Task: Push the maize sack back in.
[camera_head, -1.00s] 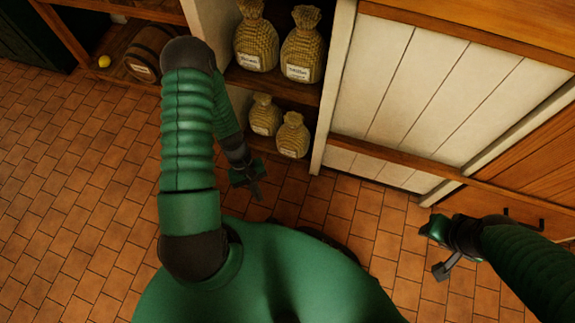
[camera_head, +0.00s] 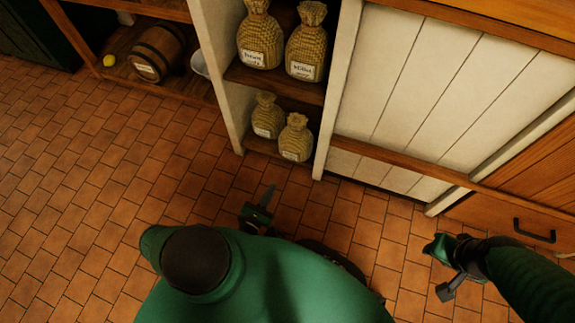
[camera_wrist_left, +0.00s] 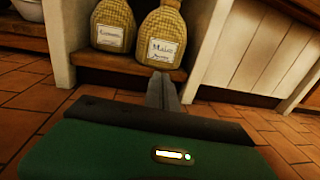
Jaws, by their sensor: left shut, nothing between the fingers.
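The maize sack (camera_head: 295,140), woven and tan with a white label, stands upright on the low shelf (camera_head: 262,148), on the right side. It sits nearer the shelf's front edge than the sack beside it. In the left wrist view its label reads Maize, and the sack (camera_wrist_left: 163,32) rises beyond my fingers. My left gripper (camera_head: 268,194) is shut and empty, in front of the shelf and apart from the sack. Its fingers also show in the left wrist view (camera_wrist_left: 162,80).
Another sack (camera_head: 266,115) stands left of the maize sack. Two larger sacks, one (camera_head: 260,38) left and one (camera_head: 306,45) right, stand on the shelf above. White posts (camera_head: 331,110) bound the bay. A barrel (camera_head: 158,52) lies further left. The tiled floor in front is clear.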

